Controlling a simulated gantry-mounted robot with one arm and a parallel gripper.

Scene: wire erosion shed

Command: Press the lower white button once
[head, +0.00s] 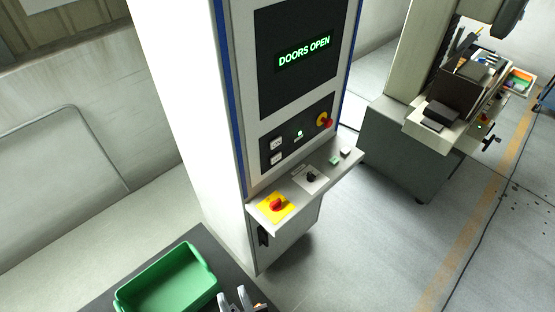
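The lower white button (277,159) is on the black control strip of the tall cabinet, near its left side. A second white button (277,144) sits just above it. My gripper (233,294) shows at the bottom edge of the head view, well below the buttons and apart from the cabinet. Its two light fingertips stand apart with a gap between them, and nothing shows in the gap. The rest of the gripper is cut off by the frame.
A display (304,51) reads "DOORS OPEN". A red-and-yellow knob (324,121) is right of the buttons. A green bin (168,283) lies left of my gripper.

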